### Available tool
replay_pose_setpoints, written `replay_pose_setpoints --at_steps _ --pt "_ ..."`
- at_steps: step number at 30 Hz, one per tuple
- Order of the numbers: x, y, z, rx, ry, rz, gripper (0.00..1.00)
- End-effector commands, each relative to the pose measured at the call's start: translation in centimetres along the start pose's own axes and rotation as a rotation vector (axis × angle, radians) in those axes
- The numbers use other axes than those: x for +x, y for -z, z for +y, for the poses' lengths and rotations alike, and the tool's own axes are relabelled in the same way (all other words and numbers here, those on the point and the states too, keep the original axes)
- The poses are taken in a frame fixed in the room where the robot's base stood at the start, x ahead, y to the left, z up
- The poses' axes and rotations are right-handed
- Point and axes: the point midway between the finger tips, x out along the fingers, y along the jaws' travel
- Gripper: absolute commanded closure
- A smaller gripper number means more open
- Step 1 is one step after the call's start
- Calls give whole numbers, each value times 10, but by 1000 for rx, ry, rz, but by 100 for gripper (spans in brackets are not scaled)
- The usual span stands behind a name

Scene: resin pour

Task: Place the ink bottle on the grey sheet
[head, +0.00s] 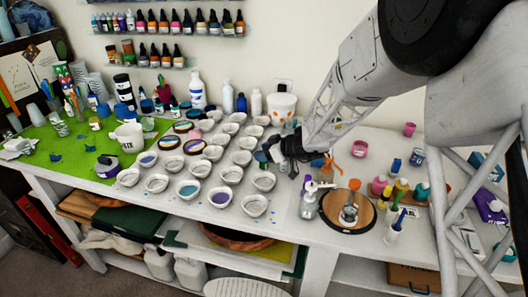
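My gripper (272,154) hangs over the white table, at the right edge of the group of white cups. It is small and dark in this view, and I cannot tell whether its fingers are open or hold anything. Several small dropper bottles (163,20) stand on the wall shelves, and more small bottles (400,190) stand on the right part of the table. I cannot tell which one is the ink bottle. I cannot make out the grey sheet for certain; the arm hides part of the table's back right.
Rows of white cups (254,205) fill the middle of the table, some with coloured resin. A pump bottle (309,201) and a round wooden board (347,224) stand right of them. A green mat (58,152) covers the left end. The table's front edge is mostly clear.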

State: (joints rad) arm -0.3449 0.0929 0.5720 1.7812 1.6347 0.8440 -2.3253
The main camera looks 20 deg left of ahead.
Motion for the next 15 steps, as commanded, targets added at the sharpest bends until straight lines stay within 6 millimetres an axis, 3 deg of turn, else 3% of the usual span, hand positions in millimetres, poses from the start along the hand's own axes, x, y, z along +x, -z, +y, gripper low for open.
replay_pose_setpoints --at_steps 15 --pt "-4 2 0 1 0 0 42"
